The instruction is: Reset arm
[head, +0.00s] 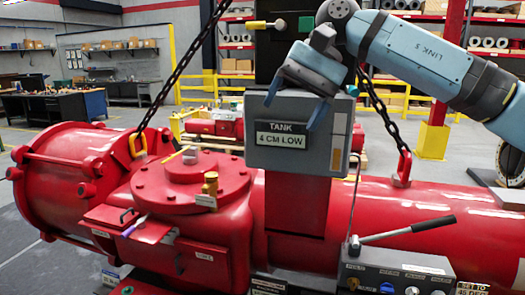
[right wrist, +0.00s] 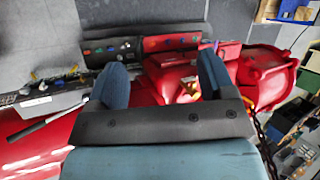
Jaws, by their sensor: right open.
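My right gripper (head: 297,107) is at the end of the blue arm from the upper right in the head view. It is in front of the grey box (head: 292,160) labelled "TANK 4 CM LOW". In the right wrist view its two blue fingers (right wrist: 162,82) are apart with nothing between them. Beyond them lie the red valve actuator (right wrist: 172,83) and a grey control panel (right wrist: 112,57). In the head view the red actuator (head: 235,230) fills the lower half. I cannot tell whether the gripper touches the grey box. My left gripper is not in view.
Two dark chains (head: 181,78) hang down to lugs on the red body. A lever with a black handle (head: 410,228) sticks out above the control box (head: 393,272) at lower right. A workbench (head: 55,105) and shelves stand behind, with open floor to the left.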

